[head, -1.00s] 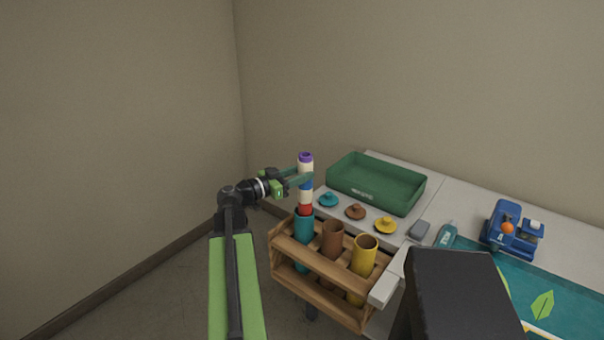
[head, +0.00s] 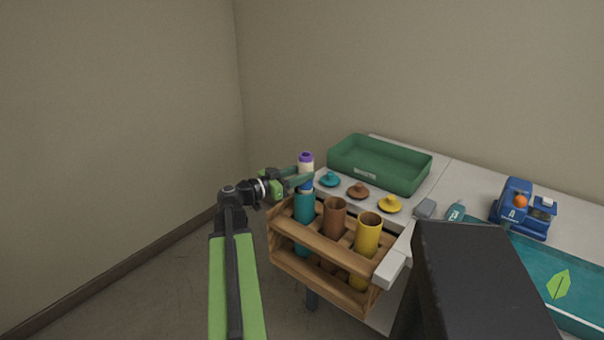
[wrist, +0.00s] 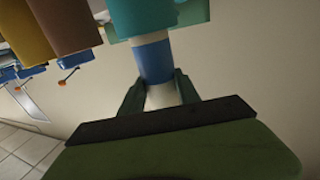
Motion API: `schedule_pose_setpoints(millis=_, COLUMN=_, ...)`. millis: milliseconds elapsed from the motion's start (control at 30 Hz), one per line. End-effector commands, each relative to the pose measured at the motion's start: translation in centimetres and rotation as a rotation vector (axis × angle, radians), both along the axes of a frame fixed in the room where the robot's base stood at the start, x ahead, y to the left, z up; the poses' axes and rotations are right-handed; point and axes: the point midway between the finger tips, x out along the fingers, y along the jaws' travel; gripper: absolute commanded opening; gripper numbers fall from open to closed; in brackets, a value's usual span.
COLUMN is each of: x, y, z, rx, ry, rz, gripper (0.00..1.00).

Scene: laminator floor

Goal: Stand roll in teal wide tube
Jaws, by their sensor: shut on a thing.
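The roll (head: 306,168) is upright, with a purple top end, white sections and a blue band. My gripper (head: 300,181) is shut on it from the left, and its fingers (wrist: 160,92) clasp the roll at the white section beside the blue band (wrist: 152,62) in the wrist view. The teal wide tube (head: 304,207) stands in a wooden rack directly below. The roll's red lower end is hidden, and it appears to be inside the teal tube's mouth in both views. The teal tube fills the top of the wrist view (wrist: 142,18).
The wooden rack (head: 320,245) also holds a brown tube (head: 333,220) and a yellow tube (head: 367,238). Teal (head: 329,179), brown (head: 358,190) and yellow (head: 390,204) lids lie on the table behind. A green tray (head: 380,178) and a blue device (head: 522,209) stand farther back.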

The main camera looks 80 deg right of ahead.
Motion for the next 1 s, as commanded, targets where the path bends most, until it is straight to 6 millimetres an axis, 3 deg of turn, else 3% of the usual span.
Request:
schedule_pose_setpoints(millis=33, x=0.0, y=0.0, z=-1.0, rx=0.0, ry=0.0, rz=0.0, gripper=0.0)
schedule_pose_setpoints(millis=400, x=0.0, y=0.0, z=-4.2, rx=0.0, ry=0.0, rz=0.0, gripper=0.0)
schedule_pose_setpoints(millis=800, x=0.0, y=0.0, z=-4.6, rx=0.0, ry=0.0, rz=-0.001, gripper=0.0)
schedule_pose_setpoints(millis=833, x=0.0, y=0.0, z=-4.6, rx=0.0, ry=0.0, rz=0.0, gripper=0.41)
schedule_pose_setpoints(millis=1000, x=0.0, y=0.0, z=-4.6, rx=0.0, ry=0.0, rz=0.0, gripper=0.64)
